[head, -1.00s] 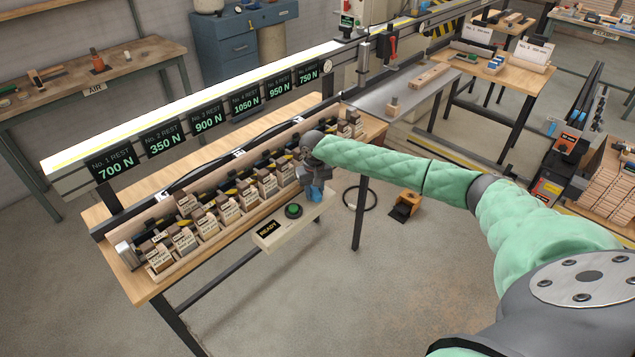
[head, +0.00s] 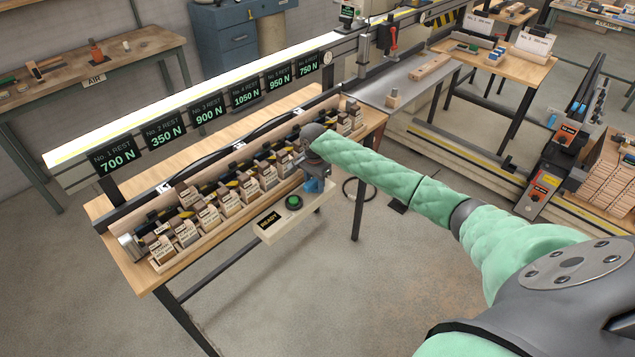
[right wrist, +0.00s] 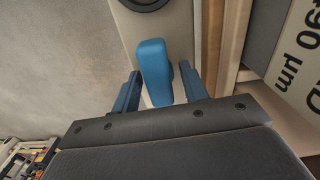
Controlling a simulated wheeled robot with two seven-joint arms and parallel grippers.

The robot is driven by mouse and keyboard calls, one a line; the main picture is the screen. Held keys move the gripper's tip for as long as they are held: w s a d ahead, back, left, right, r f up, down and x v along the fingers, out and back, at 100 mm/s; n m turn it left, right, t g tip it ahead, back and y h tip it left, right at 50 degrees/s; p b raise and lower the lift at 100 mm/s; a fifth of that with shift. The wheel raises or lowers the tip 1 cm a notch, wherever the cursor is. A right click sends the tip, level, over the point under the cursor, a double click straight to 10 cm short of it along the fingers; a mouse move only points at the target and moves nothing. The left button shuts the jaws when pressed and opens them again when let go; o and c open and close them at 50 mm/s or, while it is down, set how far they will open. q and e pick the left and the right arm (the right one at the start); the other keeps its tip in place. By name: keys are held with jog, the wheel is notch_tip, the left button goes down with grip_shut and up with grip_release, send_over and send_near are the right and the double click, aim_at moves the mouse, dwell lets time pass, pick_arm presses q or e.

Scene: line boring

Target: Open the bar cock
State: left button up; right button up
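A bright blue lever (right wrist: 153,75), which looks like the bar cock's handle, stands out in the right wrist view against a pale beige surface. My right gripper (right wrist: 160,70) is open, with one dark blue finger on each side of the lever. A gap shows on both sides, wider on the right. In the head view the right gripper (head: 314,186) is at the front edge of the bench, just right of the green button; it is small there, and the lever cannot be told apart from the fingers. My left gripper is not in view.
The green button (head: 293,202) sits on a pale box with a READY sign (head: 268,221). A long rack of labelled blocks (head: 207,217) fills the wooden bench (head: 133,280) behind it. Force displays (head: 208,111) hang above. The floor in front is mostly clear.

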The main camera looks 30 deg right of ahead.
aim_at(314, 180)
jog(key=shift+r, duration=3.55)
